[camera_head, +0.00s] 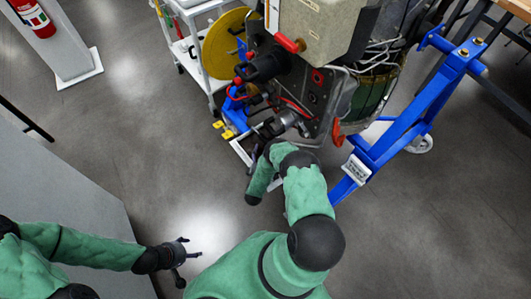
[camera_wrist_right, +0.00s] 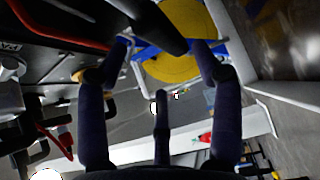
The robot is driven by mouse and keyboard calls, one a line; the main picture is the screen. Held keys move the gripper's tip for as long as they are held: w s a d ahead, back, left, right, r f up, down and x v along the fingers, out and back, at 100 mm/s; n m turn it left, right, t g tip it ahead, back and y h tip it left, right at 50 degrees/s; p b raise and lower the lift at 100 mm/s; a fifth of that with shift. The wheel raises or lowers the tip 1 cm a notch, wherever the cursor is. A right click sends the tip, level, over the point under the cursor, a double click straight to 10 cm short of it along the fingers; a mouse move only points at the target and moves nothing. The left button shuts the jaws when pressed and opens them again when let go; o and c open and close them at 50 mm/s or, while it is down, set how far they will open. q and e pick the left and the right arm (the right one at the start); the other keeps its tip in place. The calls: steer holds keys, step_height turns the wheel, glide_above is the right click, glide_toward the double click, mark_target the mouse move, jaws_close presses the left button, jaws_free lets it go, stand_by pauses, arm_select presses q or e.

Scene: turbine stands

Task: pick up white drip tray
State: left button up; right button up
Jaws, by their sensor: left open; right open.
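A white-edged piece (camera_head: 240,151) shows low beside the engine's underside in the head view. It may be the white drip tray, but the engine and my right arm hide most of it. A long white strip (camera_wrist_right: 190,137) crosses behind the fingers in the right wrist view; I cannot tell whether it is the same thing. My right gripper (camera_wrist_right: 165,45) has its fingers spread with nothing clearly between them, close under the engine. In the head view it is at the engine's lower front (camera_head: 283,122). My left gripper (camera_head: 188,252) is open and empty over the floor at lower left.
The engine (camera_head: 320,30) hangs on a blue stand (camera_head: 400,130) with a caster. A white cart (camera_head: 200,50) and a yellow disc (camera_head: 222,48) stand behind. A fire extinguisher (camera_head: 33,16) is at upper left. A grey block (camera_head: 60,190) is at left.

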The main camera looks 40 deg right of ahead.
steer(key=b+x, duration=0.1)
steer(key=x, duration=0.2)
steer(key=b+x, duration=0.1)
steer(key=x, duration=0.1)
steer(key=shift+d+f+b, duration=0.25)
steer(key=shift+f+b, duration=0.05)
steer(key=shift+f, duration=0.1)
steer(key=shift+w+d+r, duration=0.1)
steer(key=shift+w+d, duration=0.2)
steer(key=shift+d, duration=0.05)
jaws_close()
